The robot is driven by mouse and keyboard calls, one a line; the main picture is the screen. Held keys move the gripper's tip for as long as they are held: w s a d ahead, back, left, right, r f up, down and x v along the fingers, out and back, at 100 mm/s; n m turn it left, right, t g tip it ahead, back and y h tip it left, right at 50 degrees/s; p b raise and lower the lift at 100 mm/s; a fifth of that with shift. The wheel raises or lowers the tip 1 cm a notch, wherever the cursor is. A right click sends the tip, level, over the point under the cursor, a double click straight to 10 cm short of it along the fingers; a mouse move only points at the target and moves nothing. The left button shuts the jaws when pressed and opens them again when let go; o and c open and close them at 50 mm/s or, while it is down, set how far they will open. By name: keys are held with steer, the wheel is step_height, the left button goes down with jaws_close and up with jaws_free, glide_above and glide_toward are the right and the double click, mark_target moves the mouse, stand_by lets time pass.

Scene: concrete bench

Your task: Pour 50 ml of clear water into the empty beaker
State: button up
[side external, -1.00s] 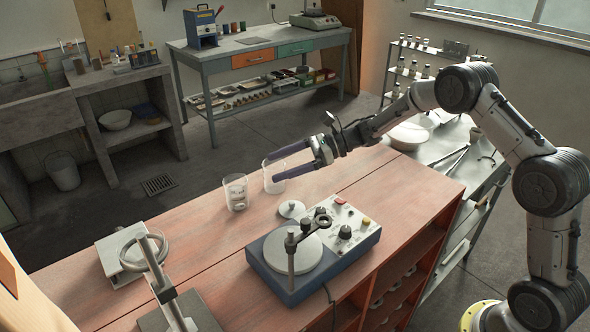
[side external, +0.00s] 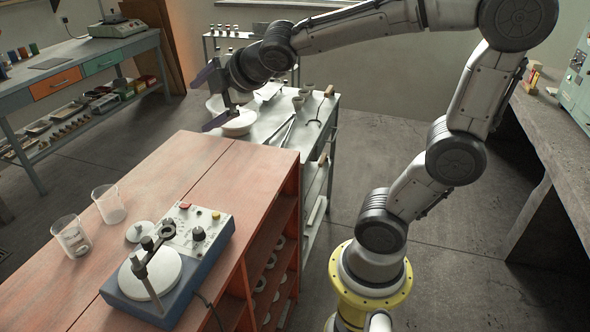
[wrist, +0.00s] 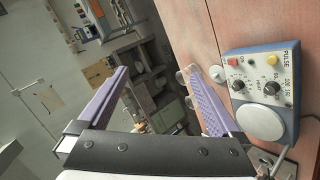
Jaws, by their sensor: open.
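Two clear glass beakers stand upright on the reddish bench in the side external view. The farther beaker (side external: 109,205) looks empty. The nearer beaker (side external: 70,238) has pale markings, and I cannot tell whether it holds water. My gripper (side external: 203,100) is open, its two purple fingers apart with nothing seen between them. It is raised beyond the bench's far end, near the metal side table, well away from both beakers. In the wrist view the open fingers (wrist: 155,75) also show, and small glassy shapes are partly hidden behind the right finger.
A blue stirrer-type device (side external: 170,270) with a round plate, knobs and a clamp rod stands right of the beakers. A small white disc (side external: 140,231) lies beside it. The metal side table (side external: 270,125) carries a white bowl (side external: 239,123) and tools.

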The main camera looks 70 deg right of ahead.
steer(key=s+a+f+m+g, duration=0.1)
steer(key=s+f+m, duration=0.1)
steer(key=s, duration=0.4)
steer(key=s+a+f+m+g+y, duration=0.1)
steer(key=s+a+f+m+g, duration=0.1)
steer(key=s+m, duration=0.3)
steer(key=s+a+f+m+g+y, duration=0.1)
steer(key=s+f+m, duration=0.3)
steer(key=s, duration=0.5)
steer(key=shift+a+g, duration=0.5)
steer(key=shift+a, duration=0.2)
steer(key=shift+r, duration=0.1)
